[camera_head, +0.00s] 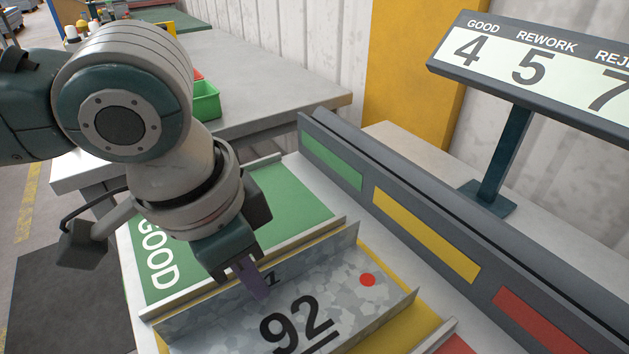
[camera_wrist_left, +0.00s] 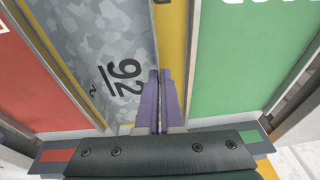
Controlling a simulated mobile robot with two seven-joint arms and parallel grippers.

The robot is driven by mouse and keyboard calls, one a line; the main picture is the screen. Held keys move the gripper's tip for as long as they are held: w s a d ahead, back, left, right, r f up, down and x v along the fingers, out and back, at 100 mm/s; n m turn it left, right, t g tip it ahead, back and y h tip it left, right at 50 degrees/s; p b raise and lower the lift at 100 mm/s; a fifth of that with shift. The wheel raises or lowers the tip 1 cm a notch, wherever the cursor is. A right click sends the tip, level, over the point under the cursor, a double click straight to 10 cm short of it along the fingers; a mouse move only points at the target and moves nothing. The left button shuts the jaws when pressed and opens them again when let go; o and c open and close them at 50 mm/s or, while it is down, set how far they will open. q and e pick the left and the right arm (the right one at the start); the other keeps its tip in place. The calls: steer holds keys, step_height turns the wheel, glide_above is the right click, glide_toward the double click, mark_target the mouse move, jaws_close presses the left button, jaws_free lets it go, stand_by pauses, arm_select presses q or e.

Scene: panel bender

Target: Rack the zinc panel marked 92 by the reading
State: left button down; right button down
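The zinc panel (camera_head: 337,268) is a mottled grey channel with raised side flanges, a black underlined 92 and a red dot. It lies lengthwise over the yellow bay (camera_head: 405,328), between the green and red bays; I cannot tell whether it touches the floor. My left gripper (camera_head: 247,279) is at the panel's green-side flange. In the left wrist view, its purple fingers (camera_wrist_left: 160,100) are close together about that flange, beside the 92 on the panel (camera_wrist_left: 95,40). A sign (camera_head: 535,65) reads GOOD 4, REWORK 5 and a partly cut-off REJ… 7.
The green bay (camera_head: 285,200), marked GOOD, is empty. The red bay (camera_wrist_left: 30,90) shows on the other side. A dark rail (camera_head: 430,220) with green, yellow and red plates runs along the back. A grey table (camera_head: 270,85) with a green bin (camera_head: 205,100) stands behind.

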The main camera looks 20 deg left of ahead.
arm_select(q)
steer(key=c, duration=1)
jaws_free()
steer(key=d+p+v, duration=0.1)
steer(key=p+v, duration=0.1)
steer(key=v, duration=0.8)
steer(key=shift+a+p, duration=0.35)
steer(key=shift+a, duration=0.1)
